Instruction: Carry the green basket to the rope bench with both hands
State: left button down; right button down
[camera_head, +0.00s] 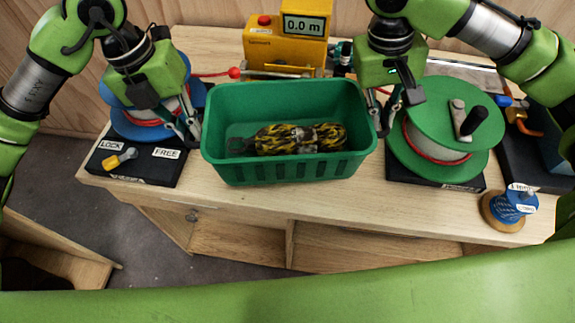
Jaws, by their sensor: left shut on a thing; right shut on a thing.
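The green basket (289,172) is at the middle of the view, over the wooden bench (235,210). A bundle of yellow and black rope (300,139) lies inside it. My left gripper (191,132) is shut on the basket's left end. My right gripper (383,124) is shut on its right end. The basket looks level. I cannot tell whether its bottom touches the bench top.
A blue reel (125,126) and a lock lever box (130,166) stand left of the basket. A green reel (478,101) stands close on the right, with a small blue spool (508,206) beyond. A yellow length meter (285,48) stands behind.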

pick_arm(q)
jog(key=shift+f, duration=0.15)
pick_arm(e)
jog(key=shift+f, duration=0.1)
